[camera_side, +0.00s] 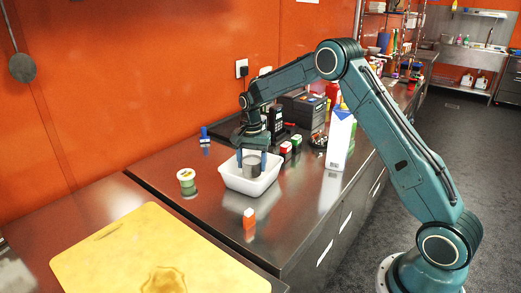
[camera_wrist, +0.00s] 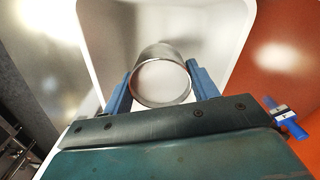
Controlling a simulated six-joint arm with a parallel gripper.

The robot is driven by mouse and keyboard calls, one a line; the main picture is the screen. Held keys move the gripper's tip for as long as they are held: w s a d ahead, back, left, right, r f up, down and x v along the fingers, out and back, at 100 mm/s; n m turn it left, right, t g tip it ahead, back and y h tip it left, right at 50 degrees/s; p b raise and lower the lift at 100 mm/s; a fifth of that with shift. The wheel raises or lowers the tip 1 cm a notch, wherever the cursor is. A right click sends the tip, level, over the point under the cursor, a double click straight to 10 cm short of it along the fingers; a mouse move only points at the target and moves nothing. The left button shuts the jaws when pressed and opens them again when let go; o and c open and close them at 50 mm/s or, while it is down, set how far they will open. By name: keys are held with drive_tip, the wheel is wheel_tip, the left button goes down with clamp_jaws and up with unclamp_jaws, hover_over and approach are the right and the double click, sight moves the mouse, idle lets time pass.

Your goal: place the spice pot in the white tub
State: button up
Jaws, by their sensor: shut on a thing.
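The spice pot (camera_side: 251,166) is a small grey metal cylinder. My gripper (camera_side: 252,160) points down over the white tub (camera_side: 247,187) and is shut on the pot. In the wrist view the pot (camera_wrist: 162,78) sits between the two blue fingers of my gripper (camera_wrist: 162,88), with its round end towards the camera. The white tub's walls (camera_wrist: 225,30) surround the pot in that view. The pot's lower part is hidden by the tub's near wall in the side view. I cannot tell whether it touches the tub's floor.
A green-and-white jar (camera_side: 187,182) stands left of the tub, and an orange bottle with a white cap (camera_side: 249,218) stands in front. A tall white carton (camera_side: 340,138) and small red and green boxes (camera_side: 290,145) are to the right. A yellow cutting board (camera_side: 150,255) lies at front left.

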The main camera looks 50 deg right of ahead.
sight(251, 160)
drive_tip(key=shift+f, duration=1.3)
drive_tip(key=shift+f, duration=0.15)
drive_tip(key=o, duration=1)
wheel_tip(251, 160, up, 12)
drive_tip(key=shift+r, duration=0.1)
drive_tip(key=shift+r, duration=0.1)
